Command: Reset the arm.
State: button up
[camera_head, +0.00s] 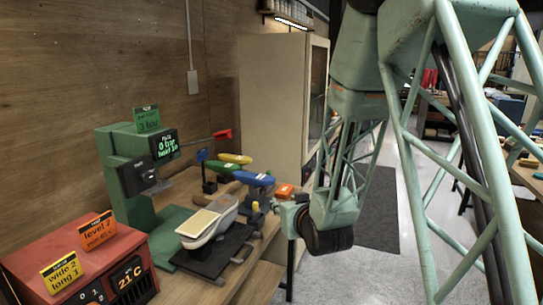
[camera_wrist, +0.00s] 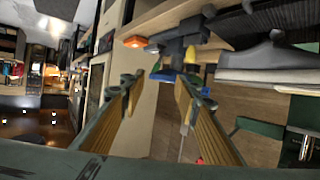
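My gripper (camera_head: 284,211) reaches out to the left from my arm, beside the front edge of the workbench in the head view. In the wrist view its two yellow-lined fingers (camera_wrist: 158,92) stand apart with nothing between them, so it is open and empty. A grey and white sneaker-like piece with a beige top (camera_head: 208,222) rests on a dark stand (camera_head: 205,262) on the bench, left of my gripper. In the wrist view a dark grey shoe shape (camera_wrist: 256,57) lies at the upper right, apart from the fingers.
A green press (camera_head: 128,180) and a red heater box (camera_head: 78,262) reading 21°C stand on the bench (camera_head: 248,282). Blue, green and yellow tools (camera_head: 235,170) and an orange block (camera_head: 284,190) are near my gripper. A beige cabinet (camera_head: 272,95) stands behind.

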jog(key=s+d+r+g+h, duration=0.1)
jog(key=s+d+r+g, duration=0.1)
jog(key=s+d+r, duration=0.35)
jog(key=s+d+r+m+g, duration=0.1)
jog(key=s+d+r, duration=0.1)
jog(key=s, duration=0.6)
jog(key=s+d+r+g+h, duration=0.1)
jog(key=s+d+r+g, duration=0.15)
jog(key=s, duration=0.35)
jog(key=s+d+r+g, duration=0.1)
jog(key=s+d, duration=0.1)
jog(key=s, duration=0.9)
jog(key=s+d+r+m+g, duration=0.1)
jog(key=s+d+r+g, duration=0.1)
jog(key=s, duration=1)
jog(key=s+d+r+g+h, duration=0.1)
jog(key=s+d+r, duration=0.1)
jog(key=s, duration=1)
jog(key=shift+s+d+m, duration=0.15)
jog(key=shift+d+m, duration=0.1)
jog(key=shift+m, duration=0.15)
jog(key=shift+a+r, duration=0.1)
